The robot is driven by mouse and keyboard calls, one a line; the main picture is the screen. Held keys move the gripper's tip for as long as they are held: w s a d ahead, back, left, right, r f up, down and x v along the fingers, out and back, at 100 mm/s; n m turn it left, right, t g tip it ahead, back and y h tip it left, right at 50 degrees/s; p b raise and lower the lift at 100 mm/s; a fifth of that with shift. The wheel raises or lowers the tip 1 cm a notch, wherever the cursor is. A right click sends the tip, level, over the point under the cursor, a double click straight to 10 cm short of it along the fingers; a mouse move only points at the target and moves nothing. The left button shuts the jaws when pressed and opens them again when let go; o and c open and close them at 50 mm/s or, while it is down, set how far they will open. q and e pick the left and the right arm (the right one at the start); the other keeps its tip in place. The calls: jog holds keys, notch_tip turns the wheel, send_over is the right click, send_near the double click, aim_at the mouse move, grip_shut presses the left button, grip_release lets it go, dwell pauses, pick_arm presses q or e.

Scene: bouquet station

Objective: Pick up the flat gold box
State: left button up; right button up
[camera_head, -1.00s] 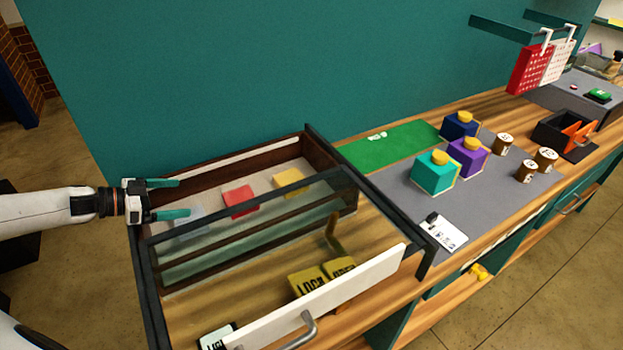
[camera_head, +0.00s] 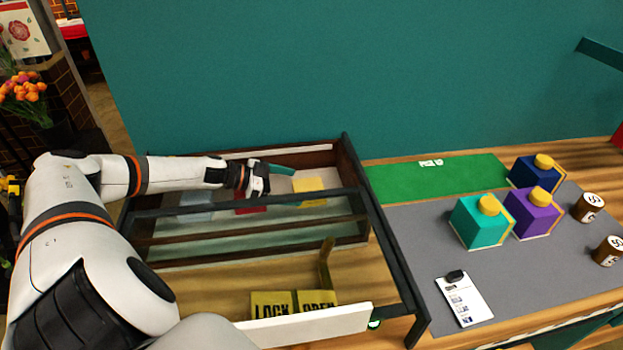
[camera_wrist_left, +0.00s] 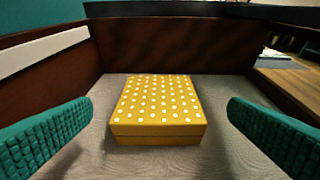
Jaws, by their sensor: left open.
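The flat gold box (camera_head: 309,191) lies in the back right part of the dark-framed glass-fronted case. In the left wrist view the gold box (camera_wrist_left: 159,107) has white dots on its lid and sits flat on a grey floor between my fingers, untouched. My left gripper (camera_head: 281,175) is inside the case, just left of the gold box, pointing right at it. Its teal fingers (camera_wrist_left: 158,133) are open with room on both sides of the box. In the head view the arm and gripper partly hide a red box (camera_head: 250,207). My right gripper is not in view.
Dark case walls (camera_wrist_left: 180,45) stand behind and beside the gold box. A glass panel (camera_head: 250,234) runs along its front. A pale box (camera_head: 196,206) lies at the left. Teal (camera_head: 478,222), purple (camera_head: 533,213) and navy (camera_head: 533,172) boxes stand on the grey mat at right.

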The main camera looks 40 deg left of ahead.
aim_at(311, 188)
pick_arm(q)
jog(key=shift+w+d+f, duration=0.15)
jog(key=shift+w+d, duration=0.2)
jog(key=shift+w, duration=0.2)
jog(key=shift+w+d+f, duration=0.15)
jog(key=shift+w+d, duration=0.05)
jog(key=shift+w, duration=0.1)
jog(key=shift+w+d+f, duration=0.1)
jog(key=shift+w+d, duration=0.05)
jog(key=shift+w, duration=0.05)
jog(key=shift+w+d+p, duration=0.25)
jog(key=shift+w+p, duration=0.05)
jog(key=shift+p, duration=0.2)
jog(key=p+x, duration=0.1)
jog(key=x, duration=0.2)
jog(key=shift+w+d+f, duration=0.1)
jog(key=shift+w, duration=0.1)
jog(key=shift+w+d+f, duration=0.2)
jog(key=shift+w+f, duration=0.05)
jog(key=shift+w, duration=0.05)
jog(key=shift+s, duration=0.1)
jog(key=shift+c, duration=1.4)
jog(key=c, duration=0.9)
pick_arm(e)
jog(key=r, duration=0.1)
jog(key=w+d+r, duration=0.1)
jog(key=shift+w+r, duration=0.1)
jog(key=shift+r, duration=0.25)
